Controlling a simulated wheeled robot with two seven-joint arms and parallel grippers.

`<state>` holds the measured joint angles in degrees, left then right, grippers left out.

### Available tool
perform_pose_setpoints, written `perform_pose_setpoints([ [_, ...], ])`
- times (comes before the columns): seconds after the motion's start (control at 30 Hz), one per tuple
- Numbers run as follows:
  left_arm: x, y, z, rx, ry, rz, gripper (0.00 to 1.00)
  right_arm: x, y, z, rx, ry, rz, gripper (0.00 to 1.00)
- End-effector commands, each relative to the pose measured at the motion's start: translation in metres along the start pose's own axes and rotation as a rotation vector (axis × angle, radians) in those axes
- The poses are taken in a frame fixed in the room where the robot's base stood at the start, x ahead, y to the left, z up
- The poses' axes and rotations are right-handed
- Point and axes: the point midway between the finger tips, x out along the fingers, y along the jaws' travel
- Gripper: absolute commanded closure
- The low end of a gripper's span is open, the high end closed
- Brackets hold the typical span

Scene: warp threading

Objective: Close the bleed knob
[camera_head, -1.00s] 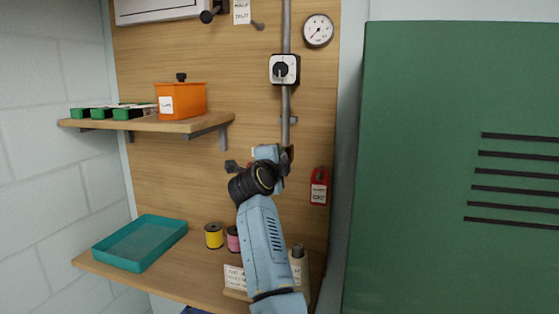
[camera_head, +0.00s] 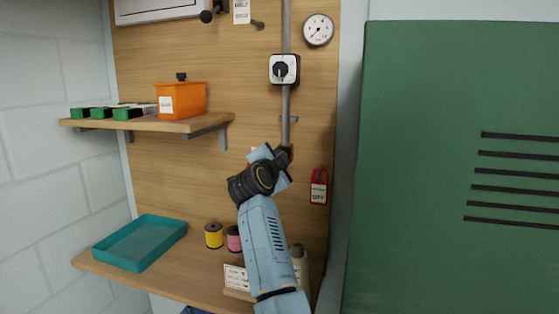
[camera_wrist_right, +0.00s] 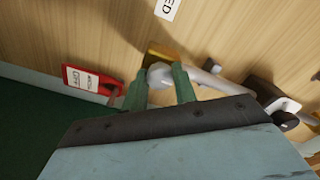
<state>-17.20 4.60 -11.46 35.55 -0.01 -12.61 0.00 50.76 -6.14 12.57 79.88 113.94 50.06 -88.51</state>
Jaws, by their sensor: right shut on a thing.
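The bleed knob (camera_wrist_right: 160,75) is a small pale grey knob at the end of the wall pipe, against a brass-coloured fitting (camera_wrist_right: 165,53) in the right wrist view. My right gripper (camera_wrist_right: 159,84) has its two green fingers on either side of the knob and is shut on it. In the head view my right gripper (camera_head: 277,160) is at the lower end of the vertical pipe (camera_head: 286,118), its wrist tilted, and it hides the knob. My left gripper is not in view.
A red tag (camera_head: 318,187) hangs right of the gripper. A switch box (camera_head: 284,69) and gauge (camera_head: 318,30) are above. A teal tray (camera_head: 140,243) and thread spools (camera_head: 214,235) are below.

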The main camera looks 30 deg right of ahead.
Motion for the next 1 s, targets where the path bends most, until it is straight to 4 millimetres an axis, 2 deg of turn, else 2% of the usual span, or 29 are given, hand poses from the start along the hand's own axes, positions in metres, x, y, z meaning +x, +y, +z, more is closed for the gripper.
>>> perform_pose_setpoints([
  [0.27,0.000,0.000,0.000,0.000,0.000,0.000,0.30,0.000,0.001,0.001,-0.004,0.000,0.002,0.95],
  [0.3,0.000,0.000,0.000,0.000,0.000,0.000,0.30,0.000,0.001,0.001,-0.004,0.000,0.002,0.68],
  [0.43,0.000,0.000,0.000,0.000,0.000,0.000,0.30,0.000,0.001,0.001,-0.003,0.000,0.001,0.51],
  [0.77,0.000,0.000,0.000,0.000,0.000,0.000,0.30,-0.002,-0.001,0.002,-0.001,-0.001,0.000,0.51],
  [0.87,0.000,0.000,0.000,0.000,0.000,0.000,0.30,-0.010,-0.004,0.007,-0.001,-0.005,-0.003,0.51],
  [1.0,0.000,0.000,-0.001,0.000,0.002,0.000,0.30,-0.033,-0.013,0.021,0.000,-0.018,-0.010,0.51],
])
